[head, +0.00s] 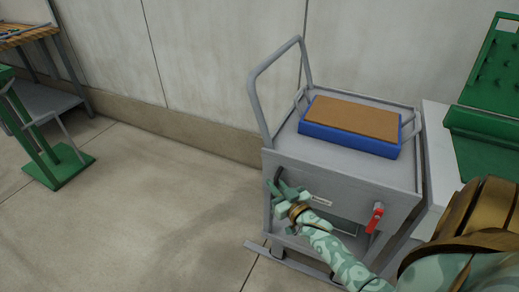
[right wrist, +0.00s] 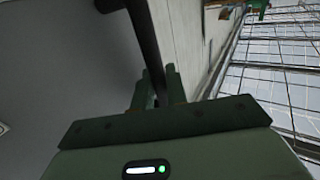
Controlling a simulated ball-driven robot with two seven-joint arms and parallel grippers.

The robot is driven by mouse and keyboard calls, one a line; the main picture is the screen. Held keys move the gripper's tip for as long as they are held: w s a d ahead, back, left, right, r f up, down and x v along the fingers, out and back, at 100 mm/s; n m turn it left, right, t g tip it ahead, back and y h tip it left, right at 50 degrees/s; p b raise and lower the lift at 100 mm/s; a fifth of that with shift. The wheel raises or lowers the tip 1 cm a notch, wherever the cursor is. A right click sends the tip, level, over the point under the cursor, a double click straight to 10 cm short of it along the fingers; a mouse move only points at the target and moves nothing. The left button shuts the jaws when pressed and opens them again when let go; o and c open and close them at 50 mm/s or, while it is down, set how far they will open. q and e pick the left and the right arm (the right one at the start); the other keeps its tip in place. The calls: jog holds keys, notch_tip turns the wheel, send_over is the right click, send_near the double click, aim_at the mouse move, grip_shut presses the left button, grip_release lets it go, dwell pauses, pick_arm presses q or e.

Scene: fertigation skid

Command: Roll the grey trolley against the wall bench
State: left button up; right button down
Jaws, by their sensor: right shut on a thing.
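The grey trolley (head: 345,160) stands at the right of the head view, close to the wall, with a tall tubular push handle (head: 257,105) at its left end. My right gripper (head: 279,184) is at the trolley's front panel, near its left edge, shut on a dark upright bar handle. In the right wrist view, the fingers (right wrist: 157,88) close around that dark bar (right wrist: 143,40). A bench with a slatted wooden top (head: 28,35) stands by the wall at the far left, well apart from the trolley. My left gripper is out of view.
A blue tray with a brown top (head: 350,125) rests on the trolley. A red lever (head: 375,217) is on its front. A green stand (head: 55,165) is at left. A white surface with green equipment (head: 485,135) adjoins the trolley's right side. The floor (head: 150,205) between is clear.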

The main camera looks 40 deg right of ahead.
jog(key=shift+s+d, duration=0.15)
jog(key=shift+s, duration=0.2)
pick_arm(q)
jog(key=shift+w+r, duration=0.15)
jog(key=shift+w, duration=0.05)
pick_arm(e)
jog(key=shift+f, duration=0.15)
jog(key=c, duration=1.8)
grip_release()
jog(key=shift+s+d, duration=0.1)
jog(key=shift+s, duration=0.05)
jog(key=shift+o, duration=0.2)
